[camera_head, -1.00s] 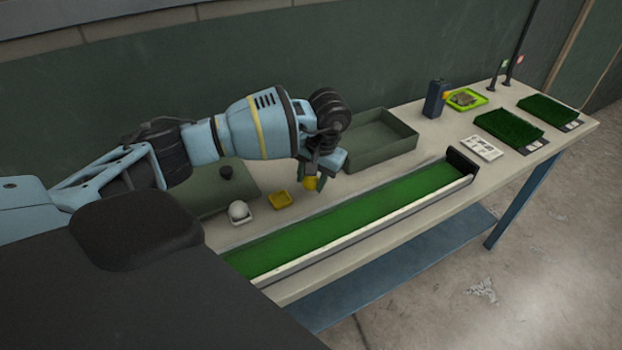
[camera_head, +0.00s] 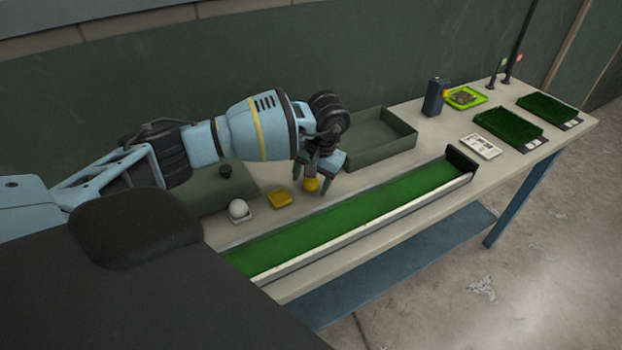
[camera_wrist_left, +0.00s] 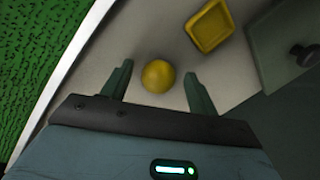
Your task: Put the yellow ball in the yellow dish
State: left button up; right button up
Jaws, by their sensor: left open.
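The yellow ball (camera_head: 311,185) is on the bench just right of the yellow dish (camera_head: 280,198), outside it. The dish is a small square tray and looks empty; in the left wrist view the dish (camera_wrist_left: 211,26) lies up and right of the ball (camera_wrist_left: 158,76). My left gripper (camera_head: 312,180) is open over the ball. In the left wrist view its two fingers (camera_wrist_left: 158,72) stand on either side of the ball, with a gap on each side. My right gripper is not in view.
A white ball (camera_head: 238,208) sits in a white dish left of the yellow dish. A green turf channel (camera_head: 350,215) with a raised white edge runs along the front. A green-grey open tray (camera_head: 372,150) stands behind. A blue box (camera_head: 433,98) and turf samples (camera_head: 508,128) lie farther right.

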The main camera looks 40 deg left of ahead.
pick_arm(q)
notch_tip(320, 180, up, 12)
jog(key=d, duration=0.2)
jog(key=shift+w+d, duration=0.15)
jog(key=shift+w, duration=0.1)
jog(key=shift+f, duration=0.1)
